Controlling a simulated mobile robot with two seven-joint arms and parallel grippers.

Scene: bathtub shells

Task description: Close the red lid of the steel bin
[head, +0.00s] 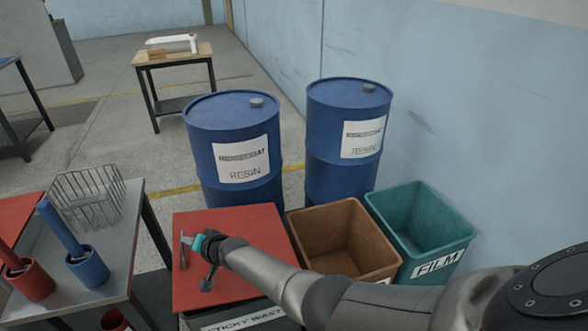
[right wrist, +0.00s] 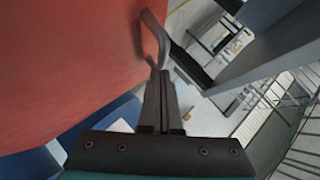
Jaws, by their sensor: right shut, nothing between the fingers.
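The red lid (head: 235,235) lies over the bin labelled "STICKY WASTE" (head: 245,318) and looks roughly flat in the head view. I cannot tell whether its edge rests fully on the rim. The lid's metal handle (head: 183,257) is near its left edge. My right gripper (head: 188,241) is over the lid's left side, close beside the handle, with its fingers shut and empty. In the right wrist view the red lid (right wrist: 65,60) fills the upper left, and the bent handle (right wrist: 154,38) is just beyond the fingertips (right wrist: 159,74); contact is unclear. My left gripper is not in view.
Brown (head: 345,238) and green (head: 420,230) open bins stand to the right. Two blue drums (head: 235,130) are behind. A steel table (head: 110,255) on the left holds a wire basket (head: 88,197), a blue cup (head: 88,268) and a red cup (head: 30,283), close to the lid.

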